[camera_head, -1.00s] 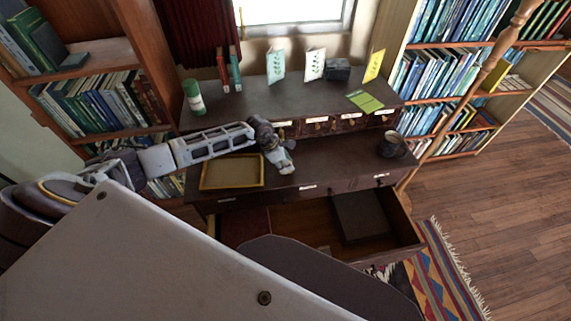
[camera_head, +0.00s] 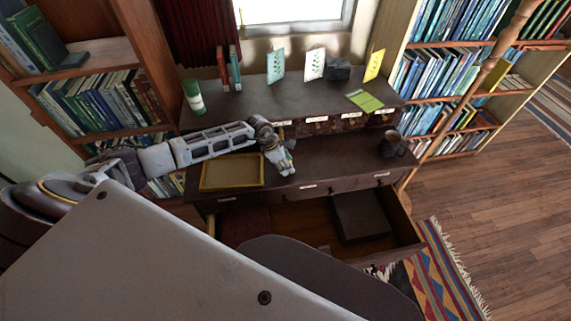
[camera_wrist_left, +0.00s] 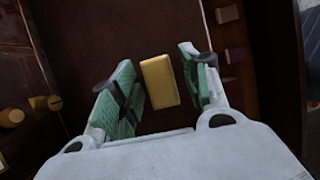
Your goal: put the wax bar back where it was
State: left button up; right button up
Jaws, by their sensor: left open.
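The wax bar is likely the yellow block (camera_wrist_left: 160,82) in the left wrist view. It lies between the two spread fingers of my left gripper (camera_wrist_left: 158,84), with a visible gap to the right finger; I cannot tell whether the left finger touches it. In the head view my left gripper (camera_head: 282,160) is low over the middle of the dark desk top (camera_head: 325,163), to the right of a yellow-rimmed tray (camera_head: 204,186). The bar is not distinguishable there, hidden by the gripper. My right gripper is not seen.
A wide drawer (camera_head: 290,222) stands open below the desk top, with a dark box (camera_head: 360,217) inside. A mug (camera_head: 392,144) stands at the desk's right end. A green-and-white cylinder (camera_head: 194,97) and upright cards (camera_head: 275,66) stand on the upper shelf.

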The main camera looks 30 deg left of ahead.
pick_arm(q)
jog(key=shift+r, duration=0.15)
jog(key=b+v, duration=0.1)
jog(key=v, duration=1.1)
dwell(0.8)
